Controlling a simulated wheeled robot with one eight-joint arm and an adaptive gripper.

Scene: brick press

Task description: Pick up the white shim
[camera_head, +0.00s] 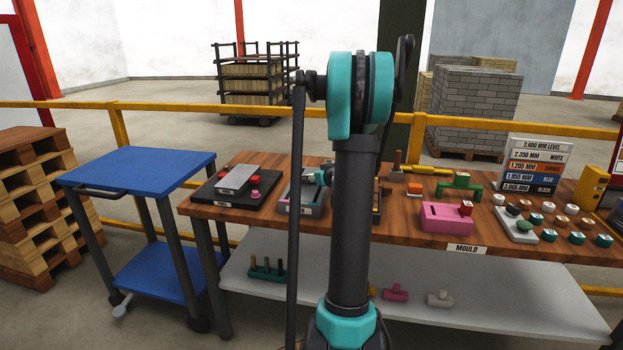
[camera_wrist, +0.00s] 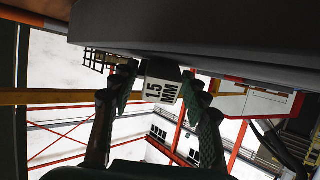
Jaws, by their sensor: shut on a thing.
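The white shim (camera_wrist: 163,88) is a small pale block marked "1.5 MM" in the wrist view. My gripper (camera_wrist: 160,85) is shut on it, with one dark finger on each side. A broad dark grey surface (camera_wrist: 210,40) fills the top of that view, right beside the shim; I cannot tell whether they touch. In the head view my upright arm hides most of my gripper, whose teal part (camera_head: 322,178) shows by the grey fixture (camera_head: 308,205) on the wooden bench (camera_head: 400,231). The shim cannot be made out there.
A black plate (camera_head: 212,198) with a grey block is left of the fixture. A pink mould (camera_head: 443,219), a green bridge piece (camera_head: 460,182), several small pucks and a thickness sign (camera_head: 536,165) are to the right. A blue cart (camera_head: 140,166) with a clear top stands at left.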

